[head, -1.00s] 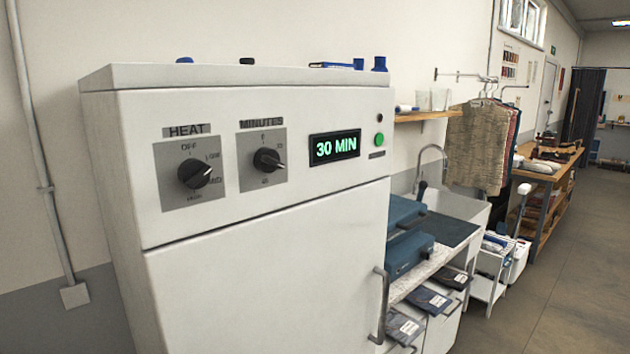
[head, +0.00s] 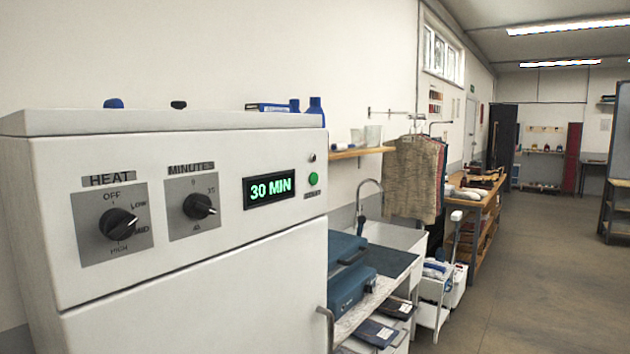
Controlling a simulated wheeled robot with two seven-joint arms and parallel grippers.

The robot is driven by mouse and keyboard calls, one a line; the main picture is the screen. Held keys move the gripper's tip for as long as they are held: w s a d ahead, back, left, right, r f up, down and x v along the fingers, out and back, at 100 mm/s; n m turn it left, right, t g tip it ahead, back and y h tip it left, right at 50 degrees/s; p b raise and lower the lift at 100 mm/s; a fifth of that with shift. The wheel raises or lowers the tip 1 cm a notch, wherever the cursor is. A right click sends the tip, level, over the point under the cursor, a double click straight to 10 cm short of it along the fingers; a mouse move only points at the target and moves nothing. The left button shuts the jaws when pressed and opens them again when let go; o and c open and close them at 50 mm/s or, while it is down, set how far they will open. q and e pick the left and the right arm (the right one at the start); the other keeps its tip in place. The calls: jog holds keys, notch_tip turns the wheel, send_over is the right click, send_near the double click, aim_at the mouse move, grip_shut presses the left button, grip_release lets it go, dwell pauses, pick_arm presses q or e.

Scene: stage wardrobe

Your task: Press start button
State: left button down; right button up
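The green round start button (head: 313,179) is on the front panel of the white cabinet (head: 190,290), at the panel's right end. A small dark label sits under it and a small knob or lamp above it. The display (head: 269,189) left of it reads "30 MIN" in green. The heat dial (head: 118,224) points between LOW and MID. The minutes dial (head: 198,206) points to the right, below the 15 mark. Neither of my grippers is in view.
Bottles and a blue box stand on the cabinet top. A vertical handle (head: 326,328) juts from the cabinet door's right edge. Right of it are a counter with blue cases (head: 350,284), a sink and hanging garments (head: 413,178). The floor (head: 540,270) at the right is open.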

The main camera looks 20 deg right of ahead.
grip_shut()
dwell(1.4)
